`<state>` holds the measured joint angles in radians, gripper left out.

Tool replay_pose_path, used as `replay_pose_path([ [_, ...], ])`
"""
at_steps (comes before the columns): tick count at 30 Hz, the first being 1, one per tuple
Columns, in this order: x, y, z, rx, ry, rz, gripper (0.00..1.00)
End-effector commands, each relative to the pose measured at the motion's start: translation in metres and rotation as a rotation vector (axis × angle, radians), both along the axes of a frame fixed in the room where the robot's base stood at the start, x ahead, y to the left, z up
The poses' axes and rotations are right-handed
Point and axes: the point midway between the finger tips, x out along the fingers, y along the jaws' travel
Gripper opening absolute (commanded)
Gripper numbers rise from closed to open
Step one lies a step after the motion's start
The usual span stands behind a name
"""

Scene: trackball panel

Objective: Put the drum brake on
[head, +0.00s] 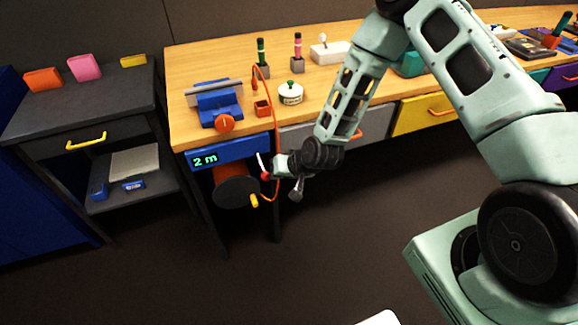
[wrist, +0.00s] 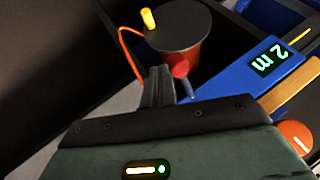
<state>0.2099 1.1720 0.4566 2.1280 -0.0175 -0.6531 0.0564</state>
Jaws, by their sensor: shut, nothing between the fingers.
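The cable drum (head: 232,189), dark-faced with an orange-red side and a yellow crank knob, hangs under the bench's left end. It also shows in the wrist view (wrist: 185,28). Beside it is a pale lever with a red ball knob (head: 265,176), which I take as the brake; the knob shows in the wrist view (wrist: 180,71). My gripper (wrist: 158,73) is shut and empty, its fingertips just left of the red knob there. Whether they touch it I cannot tell. In the head view my gripper (head: 273,170) is at the lever, in front of the bench.
A blue panel with a "2 m" display (head: 205,160) is above the drum. An orange cable (head: 276,140) runs down from the bench top past the lever. A blue vise-like device (head: 218,104) stands above. The floor in front is clear.

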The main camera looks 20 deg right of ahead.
Motion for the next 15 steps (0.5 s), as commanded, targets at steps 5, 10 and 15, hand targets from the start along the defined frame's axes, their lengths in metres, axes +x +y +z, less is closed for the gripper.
replay_pose_path([
  [5, -0.006, 0.018, 0.001, 0.0, -0.001, -0.157, 0.0],
  [10, -0.007, 0.031, 0.0, 0.0, -0.001, -0.296, 0.0],
  [15, -0.007, 0.041, 0.0, 0.001, -0.003, -0.405, 0.0],
])
